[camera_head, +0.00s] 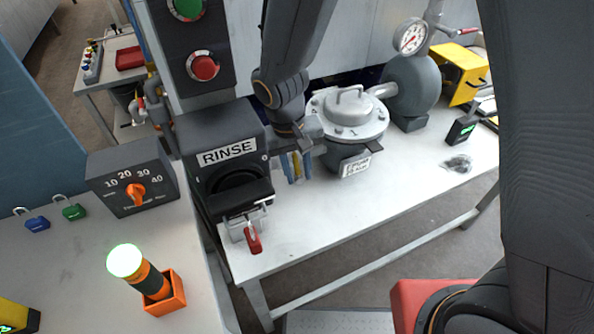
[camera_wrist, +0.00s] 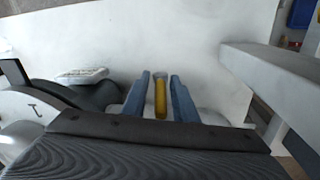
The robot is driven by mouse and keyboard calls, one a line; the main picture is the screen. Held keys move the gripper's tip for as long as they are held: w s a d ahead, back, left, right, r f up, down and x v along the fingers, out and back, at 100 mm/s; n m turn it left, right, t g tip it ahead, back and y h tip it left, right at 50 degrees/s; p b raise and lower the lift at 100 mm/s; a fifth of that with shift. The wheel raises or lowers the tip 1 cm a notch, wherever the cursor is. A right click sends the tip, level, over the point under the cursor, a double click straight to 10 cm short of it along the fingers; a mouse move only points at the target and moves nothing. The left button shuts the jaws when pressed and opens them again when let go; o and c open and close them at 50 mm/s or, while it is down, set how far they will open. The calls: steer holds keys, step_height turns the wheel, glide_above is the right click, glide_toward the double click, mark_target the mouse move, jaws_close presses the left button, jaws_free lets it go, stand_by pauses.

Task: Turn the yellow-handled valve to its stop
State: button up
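The valve's yellow handle (camera_wrist: 161,98) shows as a short upright bar in the middle of the wrist view. The two blue fingers of my gripper (camera_wrist: 160,95) stand on either side of it, with thin gaps between fingers and handle. In the head view, my gripper (camera_head: 295,168) points down between the RINSE unit and the grey lidded vessel, with a sliver of yellow between its fingers. The valve's body and its stop are hidden from view.
The grey lidded vessel (camera_head: 346,118) stands close right of my gripper. The black RINSE unit (camera_head: 224,160) with a red-handled latch (camera_head: 253,238) is close left. The white bench (camera_head: 330,215) is clear in front. A pressure gauge (camera_head: 411,37) is at the back right.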

steer(key=shift+o, duration=0.3)
steer(key=shift+s+a+r+b, duration=0.15)
steer(key=shift+r+b, duration=0.1)
steer(key=shift+r, duration=1.05)
steer(key=shift+a+r+b, duration=0.15)
steer(key=shift+r+b, duration=0.1)
steer(key=shift+r, duration=1.05)
steer(key=shift+s+a+r+b, duration=0.15)
steer(key=shift+r+b, duration=0.1)
steer(key=shift+r, duration=1.05)
steer(key=shift+c, duration=0.5)
